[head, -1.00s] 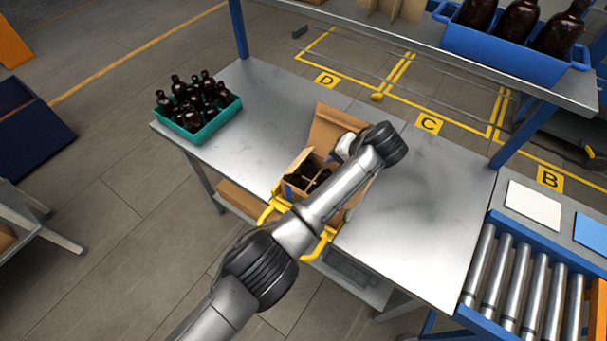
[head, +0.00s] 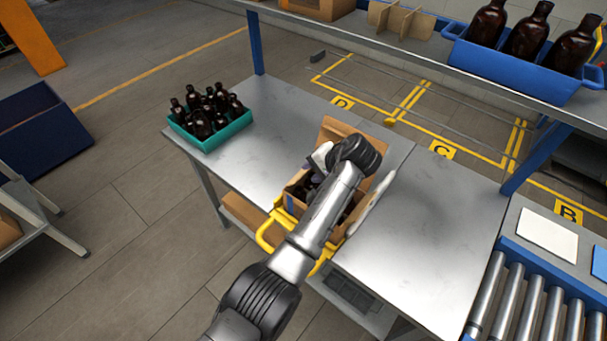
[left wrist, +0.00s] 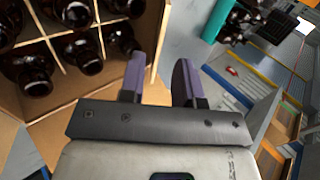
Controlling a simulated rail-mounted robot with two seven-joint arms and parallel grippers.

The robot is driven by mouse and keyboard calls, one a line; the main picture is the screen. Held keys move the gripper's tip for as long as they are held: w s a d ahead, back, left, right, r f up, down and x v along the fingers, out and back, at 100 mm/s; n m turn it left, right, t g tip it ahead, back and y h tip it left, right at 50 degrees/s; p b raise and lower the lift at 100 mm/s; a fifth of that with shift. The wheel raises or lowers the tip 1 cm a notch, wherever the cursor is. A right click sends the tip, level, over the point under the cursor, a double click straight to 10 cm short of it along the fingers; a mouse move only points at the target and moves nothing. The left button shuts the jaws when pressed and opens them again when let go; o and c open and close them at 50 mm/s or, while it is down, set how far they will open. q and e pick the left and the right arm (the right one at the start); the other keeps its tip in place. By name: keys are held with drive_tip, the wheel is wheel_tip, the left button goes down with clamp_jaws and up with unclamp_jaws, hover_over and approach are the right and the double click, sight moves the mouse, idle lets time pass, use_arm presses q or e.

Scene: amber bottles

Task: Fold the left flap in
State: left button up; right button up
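The open cardboard box (head: 293,205) stands on the metal table, mostly hidden behind my left arm. Its back flap (head: 335,130) stands up; a pale strip (head: 375,200) slants out at its right side. The left flap cannot be clearly told from the box's left wall. In the left wrist view, the box wall (left wrist: 154,35) and dividers with amber bottles (left wrist: 80,50) lie left of the fingers. My left gripper (head: 312,178) is at the box's back left corner. Its fingers (left wrist: 160,82) are apart, with nothing clearly held between them. My right gripper is not visible.
A teal crate of amber bottles (head: 210,135) stands at the table's back left. A shelf with a blue bin (head: 515,65) hangs over the back right. The table right of the box (head: 430,235) is clear.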

sight(305, 173)
use_arm(q)
drive_tip(key=shift+b+x, duration=0.5)
drive_tip(key=shift+x, duration=2.2)
clamp_jaws()
